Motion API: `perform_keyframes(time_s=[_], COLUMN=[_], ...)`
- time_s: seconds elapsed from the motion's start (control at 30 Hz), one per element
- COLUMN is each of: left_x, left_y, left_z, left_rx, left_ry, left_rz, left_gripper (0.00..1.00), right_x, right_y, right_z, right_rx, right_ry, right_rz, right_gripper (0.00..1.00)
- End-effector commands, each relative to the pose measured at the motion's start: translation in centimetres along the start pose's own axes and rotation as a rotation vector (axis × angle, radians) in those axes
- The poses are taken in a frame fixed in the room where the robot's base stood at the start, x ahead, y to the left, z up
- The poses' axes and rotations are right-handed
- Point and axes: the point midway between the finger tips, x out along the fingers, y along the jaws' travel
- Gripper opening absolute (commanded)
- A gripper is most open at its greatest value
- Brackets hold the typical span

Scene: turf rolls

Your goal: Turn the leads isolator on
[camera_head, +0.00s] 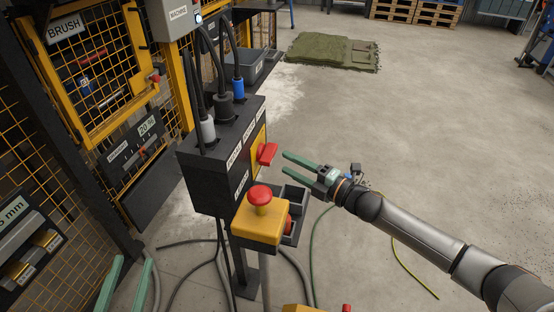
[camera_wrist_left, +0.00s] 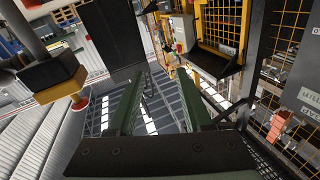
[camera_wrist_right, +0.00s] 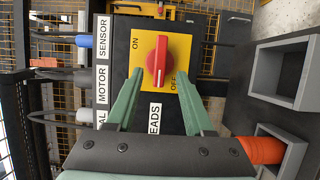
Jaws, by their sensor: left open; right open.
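The leads isolator is a red rotary knob (camera_head: 267,154) on a yellow plate, on the side of a black box (camera_head: 208,177). In the right wrist view the knob (camera_wrist_right: 158,62) sits on the plate (camera_wrist_right: 135,60) marked ON and OFF. Its raised grip runs up and down in that picture. A partly hidden label (camera_wrist_right: 154,118) reads "EADS". My right gripper (camera_head: 284,163) is open, facing the knob, with its fingertips a little short of it. In its wrist view, the fingers flank the knob's line. My left gripper (camera_head: 134,260) is open and empty at the lower left, away from the box.
A yellow box with a red mushroom button (camera_head: 260,195) stands in front of the black box. Grey open holders (camera_head: 297,200) are beside it. Cables with grey, black and blue plugs (camera_head: 238,88) enter the box top. Yellow mesh guarding (camera_head: 90,75) is left; open floor lies right.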

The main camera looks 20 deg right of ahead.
Motion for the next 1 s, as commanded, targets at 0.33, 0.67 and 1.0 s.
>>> perform_keyframes(time_s=[0.33,0.67,1.0], left_x=[0.0,-0.1,-0.1], left_y=[-0.3,-0.3,-0.3], left_z=[-4.0,-4.8,-4.8], left_rx=[0.048,0.056,0.056], left_ry=[0.164,0.191,0.191], left_rz=[-0.001,-0.001,-0.001], left_gripper=[0.5,0.5,0.5], right_x=[4.3,4.9,4.8], right_y=[-0.1,-0.1,0.0], right_z=[0.0,0.0,0.0], right_rx=[0.001,0.002,0.002], right_ry=[-0.001,0.0,0.0], right_rz=[0.001,-0.001,0.0], right_gripper=[0.53,0.53,0.23])
